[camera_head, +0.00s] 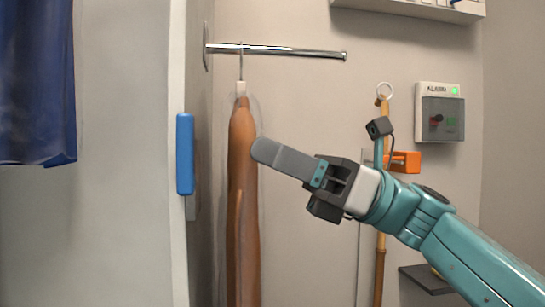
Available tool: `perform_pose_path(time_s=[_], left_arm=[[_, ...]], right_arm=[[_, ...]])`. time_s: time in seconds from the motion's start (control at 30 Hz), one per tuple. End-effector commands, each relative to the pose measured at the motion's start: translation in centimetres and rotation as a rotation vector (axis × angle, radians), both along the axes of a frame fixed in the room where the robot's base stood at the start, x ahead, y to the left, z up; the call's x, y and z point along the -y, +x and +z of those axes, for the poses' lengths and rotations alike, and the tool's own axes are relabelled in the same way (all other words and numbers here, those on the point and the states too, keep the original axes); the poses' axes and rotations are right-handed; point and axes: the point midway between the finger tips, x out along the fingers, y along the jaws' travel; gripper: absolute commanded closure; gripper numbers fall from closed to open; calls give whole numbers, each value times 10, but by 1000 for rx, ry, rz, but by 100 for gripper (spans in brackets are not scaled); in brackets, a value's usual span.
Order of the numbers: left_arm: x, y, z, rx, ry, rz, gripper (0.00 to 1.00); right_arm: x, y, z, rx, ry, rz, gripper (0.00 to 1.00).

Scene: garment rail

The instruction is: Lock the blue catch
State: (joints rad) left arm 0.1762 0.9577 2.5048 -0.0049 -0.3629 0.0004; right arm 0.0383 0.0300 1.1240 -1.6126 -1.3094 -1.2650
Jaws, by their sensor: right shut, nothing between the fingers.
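The blue catch (185,154) is an upright blue bar on the edge of the pale panel, left of centre in the head view. My right gripper (262,151) comes in from the right with its fingers together and empty. Its tip points left and appears over the right edge of the brown garment, apart from the catch in the picture. The depth between the fingertip and the garment is hard to tell. My left gripper is not in view.
The brown garment (243,200) hangs from a metal rail (290,51). A grey alarm box (440,112) is on the wall at right. An orange block (404,162) and a pole (379,270) are behind my right arm. Dark blue cloth (35,85) hangs at upper left.

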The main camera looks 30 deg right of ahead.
Motion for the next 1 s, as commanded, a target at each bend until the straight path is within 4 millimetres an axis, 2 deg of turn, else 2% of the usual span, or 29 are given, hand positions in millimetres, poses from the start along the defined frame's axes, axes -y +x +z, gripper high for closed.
perform_pose_path(time_s=[0.03,0.3,0.5,0.67,1.0], left_arm=[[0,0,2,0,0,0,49],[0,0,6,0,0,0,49],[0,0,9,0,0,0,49],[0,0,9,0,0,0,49],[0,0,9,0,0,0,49]], right_arm=[[11,-2,1,1,0,-9,100],[54,-17,2,0,1,-9,100],[80,-26,2,0,1,-8,100],[88,-29,1,0,0,-4,100],[90,-30,1,1,0,-4,100]])
